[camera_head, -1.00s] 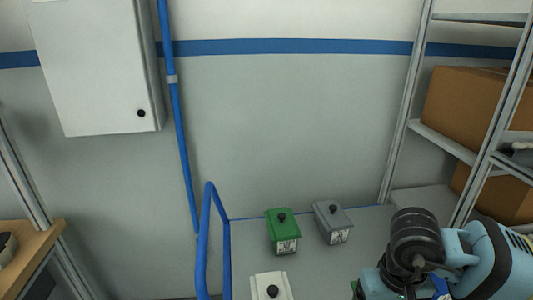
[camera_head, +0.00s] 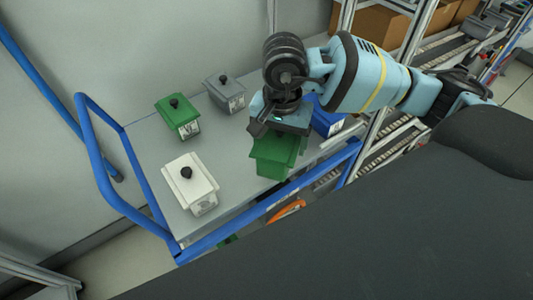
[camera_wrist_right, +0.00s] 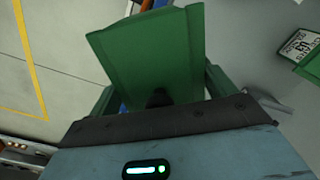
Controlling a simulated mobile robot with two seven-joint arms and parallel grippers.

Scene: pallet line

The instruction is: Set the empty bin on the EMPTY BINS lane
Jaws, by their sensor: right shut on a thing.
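My right gripper (camera_head: 280,125) is shut on a green box (camera_head: 275,158) at the right front of the cart. In the right wrist view the green box (camera_wrist_right: 150,55) lies right at the gripper, with a dark knob between the fingers. I cannot tell whether the box still touches the cart deck. No bin that is clearly empty shows. Roller lanes (camera_head: 395,150) run at the right, partly behind my arm, and I can read no EMPTY BINS label. My left gripper is out of view.
The grey cart (camera_head: 235,185) with blue rails carries another green box (camera_head: 178,117), a grey box (camera_head: 225,92), a white box (camera_head: 190,185) and a blue box (camera_head: 325,118). A metal rack with cartons (camera_head: 380,30) stands behind. Grey bins (camera_head: 480,28) sit on a farther lane.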

